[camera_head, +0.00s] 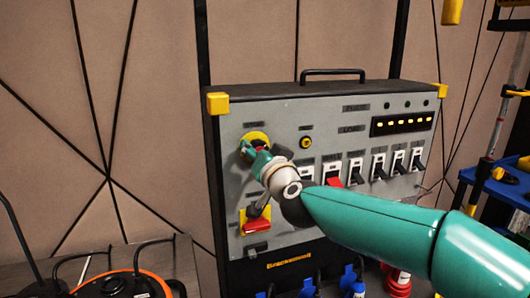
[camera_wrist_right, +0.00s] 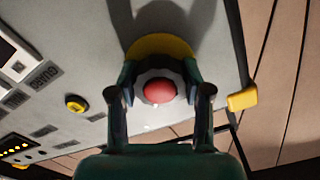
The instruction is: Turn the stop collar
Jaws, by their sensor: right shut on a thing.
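The stop collar (camera_wrist_right: 158,72) is a pale grey ring around a red button (camera_wrist_right: 159,92), with a yellow disc (camera_wrist_right: 160,44) behind it. In the head view the yellow disc (camera_head: 256,136) sits at the upper left of the grey panel, and only a bit of red shows between my fingers. My right gripper (camera_head: 258,150) is shut on the collar. In the wrist view the fingers of the right gripper (camera_wrist_right: 161,95) press on the ring from both sides. The gripper hides much of the collar in the head view. My left gripper is in neither view.
The panel (camera_head: 285,120) carries a red-handled lever (camera_head: 257,225) below the collar, a yellow-ringed button (camera_head: 306,142) and a row of switches (camera_head: 379,165). Blue plugs (camera_head: 357,289) hang below. A blue cart (camera_head: 510,190) stands at right, an orange-rimmed reel (camera_head: 155,282) at lower left.

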